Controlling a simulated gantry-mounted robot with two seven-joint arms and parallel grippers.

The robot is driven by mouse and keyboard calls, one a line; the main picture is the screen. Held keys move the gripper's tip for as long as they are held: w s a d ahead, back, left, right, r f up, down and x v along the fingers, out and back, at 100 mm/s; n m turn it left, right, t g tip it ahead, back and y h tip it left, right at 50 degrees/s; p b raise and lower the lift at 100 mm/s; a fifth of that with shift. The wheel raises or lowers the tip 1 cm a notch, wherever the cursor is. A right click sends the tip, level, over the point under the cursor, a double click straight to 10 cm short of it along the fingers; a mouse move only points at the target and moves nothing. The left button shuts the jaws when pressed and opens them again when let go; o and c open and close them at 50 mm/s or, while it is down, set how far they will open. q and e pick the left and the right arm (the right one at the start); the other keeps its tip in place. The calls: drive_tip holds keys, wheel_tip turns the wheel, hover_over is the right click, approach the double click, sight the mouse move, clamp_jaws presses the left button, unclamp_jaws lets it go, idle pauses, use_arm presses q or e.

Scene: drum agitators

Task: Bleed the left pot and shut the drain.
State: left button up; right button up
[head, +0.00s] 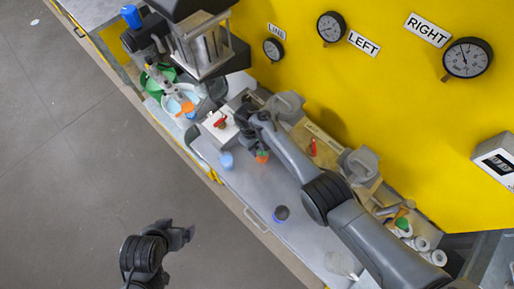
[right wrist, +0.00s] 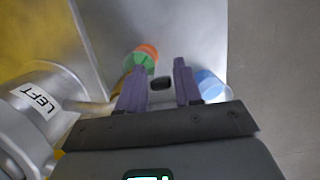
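The left pot (right wrist: 30,110), a grey metal body with a LEFT label, fills the left side of the right wrist view. In the head view, the left pot (head: 285,104) stands by the yellow panel. A stub runs from it toward my right gripper (right wrist: 159,67). That gripper is open, its purple fingers apart, with a small dark oval thing visible between them; contact is unclear. In the head view, a red handle (head: 220,122) sits on a pale box beside the right arm's end. Which part is the drain is unclear. My left gripper (head: 180,235) is low over the floor, away from the bench.
The right pot (head: 358,165) stands farther right, near a second red handle (head: 312,147). LINE, LEFT and RIGHT gauges hang on the yellow panel.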

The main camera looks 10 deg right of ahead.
drive_tip(key=p+v, duration=0.1)
drive_tip(key=v, duration=0.9)
drive_tip(key=shift+o, duration=0.5)
drive_tip(key=shift+w, duration=0.1)
